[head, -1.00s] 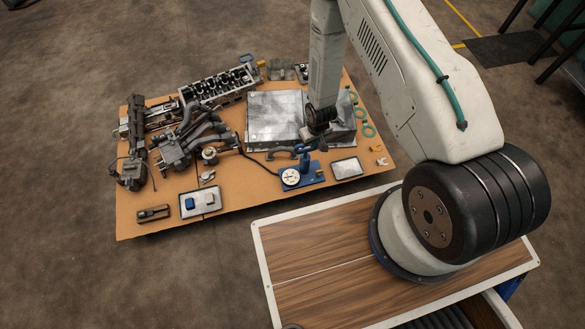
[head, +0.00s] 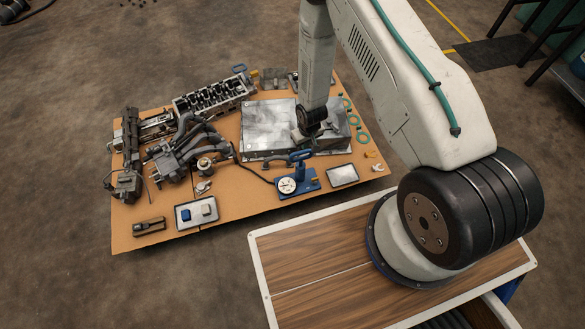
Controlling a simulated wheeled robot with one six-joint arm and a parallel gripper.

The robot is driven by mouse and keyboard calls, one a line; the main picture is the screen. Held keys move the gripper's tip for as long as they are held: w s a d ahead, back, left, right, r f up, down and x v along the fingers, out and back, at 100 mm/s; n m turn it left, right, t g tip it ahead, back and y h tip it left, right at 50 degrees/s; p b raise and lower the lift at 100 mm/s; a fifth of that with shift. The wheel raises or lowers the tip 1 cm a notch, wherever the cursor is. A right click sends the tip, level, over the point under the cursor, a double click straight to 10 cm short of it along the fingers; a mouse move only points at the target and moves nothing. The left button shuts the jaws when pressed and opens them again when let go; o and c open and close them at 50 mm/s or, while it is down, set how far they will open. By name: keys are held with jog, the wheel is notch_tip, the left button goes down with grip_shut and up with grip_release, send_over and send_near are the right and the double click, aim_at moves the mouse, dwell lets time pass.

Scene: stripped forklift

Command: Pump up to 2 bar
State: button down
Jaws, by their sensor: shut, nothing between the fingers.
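A hand pump with a blue base (head: 312,181) stands near the front edge of the brown board. Its round white gauge (head: 287,186) sits on the base's left side; the needle is too small to read. The blue pump handle (head: 299,156) stands up behind the gauge. A dark hose runs from the pump left toward the engine parts. My gripper (head: 301,139) is shut and empty, pointing down just behind and above the handle, in front of the grey metal box. I cannot tell whether the fingers touch the handle; they are small and dark here.
The grey metal box (head: 268,120) lies behind the pump. A cylinder head (head: 213,95) and manifold pipes (head: 190,143) fill the left. A tray with blue and pale blocks (head: 197,213) and a pale tray (head: 342,175) flank the pump. Green rings (head: 354,128) lie right.

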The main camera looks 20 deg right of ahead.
aim_at(302, 153)
jog(key=shift+w+a+r, duration=0.1)
jog(key=shift+w+r, duration=0.2)
jog(key=shift+w, duration=0.15)
jog(key=shift+f, duration=0.1)
jog(key=shift+w+f, duration=0.2)
jog(key=shift+f, duration=1.5)
jog(key=shift+w+f, duration=0.15)
jog(key=shift+f, duration=1.5)
jog(key=shift+f, duration=2)
jog(key=s, duration=0.2)
jog(key=s+r, duration=0.1)
jog(key=shift+d, duration=0.25)
